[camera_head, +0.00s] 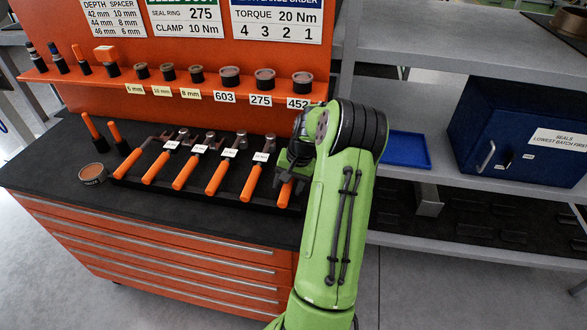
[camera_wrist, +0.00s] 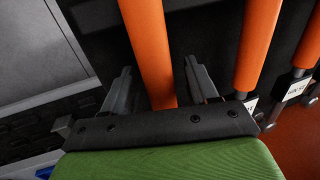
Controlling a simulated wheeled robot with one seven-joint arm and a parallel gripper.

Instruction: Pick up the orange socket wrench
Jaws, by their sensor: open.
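Several orange-handled tools lie side by side in a dark tray (camera_head: 222,190) on the cabinet top. The rightmost orange handle (camera_head: 285,192) is partly covered by my gripper (camera_head: 292,165), so its head and any label are hidden. In the wrist view this orange handle (camera_wrist: 147,40) runs between the two spread fingers of my gripper (camera_wrist: 160,82), with gaps on both sides. The jaws are open. I cannot tell from the frames which tool is the socket wrench.
Neighbouring orange handles (camera_head: 250,184) lie close on the left. An orange back panel (camera_head: 190,100) with a shelf of labelled parts rises behind. A round tin (camera_head: 92,173) stands at the left. Grey shelving with a blue cabinet (camera_head: 500,125) and blue tray (camera_head: 407,150) is at the right.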

